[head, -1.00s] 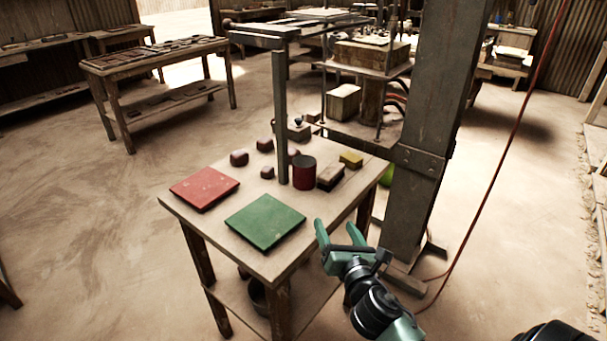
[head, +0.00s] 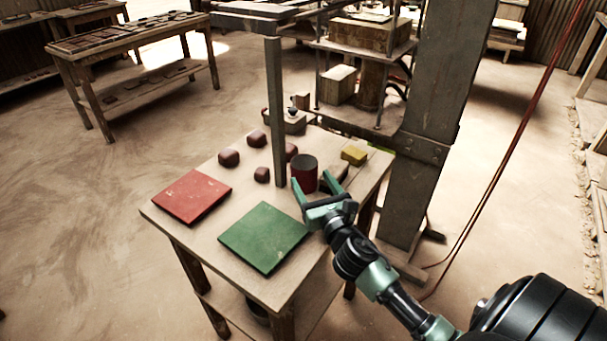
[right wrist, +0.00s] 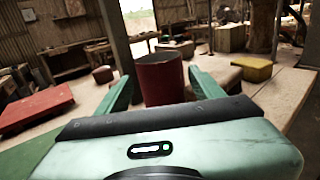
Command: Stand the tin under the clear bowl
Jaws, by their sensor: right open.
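The tin is a dark red cylinder (head: 304,172) standing upright on the small wooden table. My right gripper (head: 319,178) is open, low over the table's right side, with its fingers pointing at the tin. In the right wrist view the tin (right wrist: 160,78) shows between and beyond the two green fingers; I see no grip on it. I cannot make out a clear bowl in either view. My left gripper is not in view.
A red tile (head: 192,196) and a green tile (head: 263,237) lie on the table's front part. A yellow block (head: 354,155) and several dark red lumps (head: 229,158) lie around the tin. A thin metal post (head: 276,110) stands just left of it.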

